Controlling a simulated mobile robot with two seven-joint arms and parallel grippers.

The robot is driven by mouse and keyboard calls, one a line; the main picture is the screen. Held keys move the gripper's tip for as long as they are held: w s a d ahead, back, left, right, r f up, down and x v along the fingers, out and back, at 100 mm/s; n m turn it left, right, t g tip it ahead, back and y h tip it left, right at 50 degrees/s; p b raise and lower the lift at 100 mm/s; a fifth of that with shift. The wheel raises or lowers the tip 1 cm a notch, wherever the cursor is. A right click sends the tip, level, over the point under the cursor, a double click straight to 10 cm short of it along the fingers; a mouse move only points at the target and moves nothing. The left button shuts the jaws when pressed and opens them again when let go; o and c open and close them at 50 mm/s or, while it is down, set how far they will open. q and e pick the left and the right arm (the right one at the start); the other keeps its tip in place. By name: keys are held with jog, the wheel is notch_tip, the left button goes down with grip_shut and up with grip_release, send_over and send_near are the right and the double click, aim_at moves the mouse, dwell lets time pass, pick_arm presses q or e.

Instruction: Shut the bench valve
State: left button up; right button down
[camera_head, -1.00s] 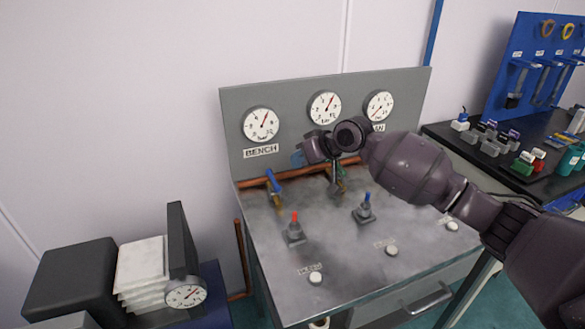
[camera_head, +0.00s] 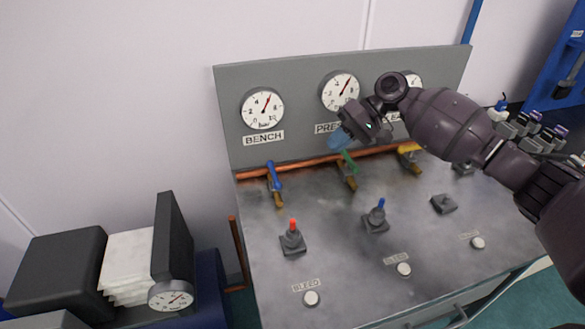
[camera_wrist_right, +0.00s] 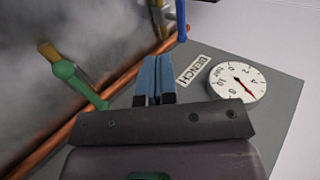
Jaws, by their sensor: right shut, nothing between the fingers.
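The bench valve has a blue lever handle (camera_head: 273,176) on a brass body, on the copper pipe below the BENCH gauge (camera_head: 262,108). The handle points steeply, nearly along the valve body. In the right wrist view the blue handle (camera_wrist_right: 181,20) shows at the top, beyond the fingertips. My right gripper (camera_head: 338,141) is shut and empty, with blue fingertips in front of the panel, right of the BENCH label and above the green-handled valve (camera_head: 348,162). It also shows in the wrist view (camera_wrist_right: 154,77), apart from the blue handle. My left gripper is out of view.
A yellow-handled valve (camera_head: 408,150) is further right on the copper pipe (camera_head: 310,165). A red-topped switch (camera_head: 292,238), a blue-topped switch (camera_head: 376,216) and white BLEED buttons (camera_head: 311,298) stand on the metal bench top. A dial device (camera_head: 171,295) is at the left.

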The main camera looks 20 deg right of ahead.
aim_at(274, 178)
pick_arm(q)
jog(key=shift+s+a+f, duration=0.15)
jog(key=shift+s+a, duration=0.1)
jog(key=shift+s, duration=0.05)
pick_arm(e)
jog(key=shift+s, duration=0.1)
jog(key=shift+a, duration=0.15)
jog(key=x, duration=1)
jog(key=shift+b, duration=0.3)
jog(key=shift+a, duration=1.1)
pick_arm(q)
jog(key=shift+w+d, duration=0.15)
pick_arm(e)
jog(key=shift+a, duration=0.85)
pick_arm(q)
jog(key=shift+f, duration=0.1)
